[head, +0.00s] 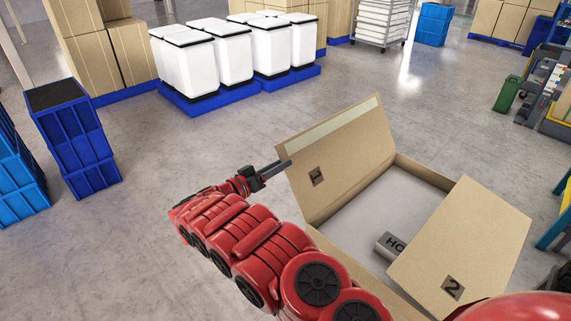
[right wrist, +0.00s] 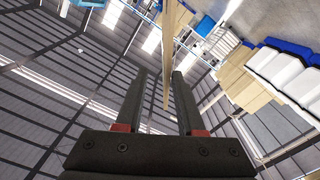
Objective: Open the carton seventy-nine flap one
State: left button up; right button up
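The open carton (head: 425,172) stands on the floor at right. Flap one (head: 345,160), marked "1", stands raised and tilted on its left side. Flap two (head: 480,240), marked "2", slants up over the right front. My right gripper (head: 280,168) is at flap one's left edge. In the right wrist view, the two black fingers of the right gripper (right wrist: 160,85) are wide apart, with the thin edge of flap one (right wrist: 172,45) between their tips, nearer the right finger. I cannot tell if it touches. My left gripper is not in view.
A grey object marked "HO" (head: 388,245) lies in the carton, partly hidden by flap two. Blue crates (head: 75,140) stand at left. White containers (head: 232,50) on blue pallets stand behind. The floor (head: 150,230) left of my arm is clear.

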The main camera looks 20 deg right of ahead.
jog(key=b+v, duration=0.4)
jog(key=v, duration=1)
jog(key=shift+a, duration=0.2)
jog(key=shift+s, duration=0.1)
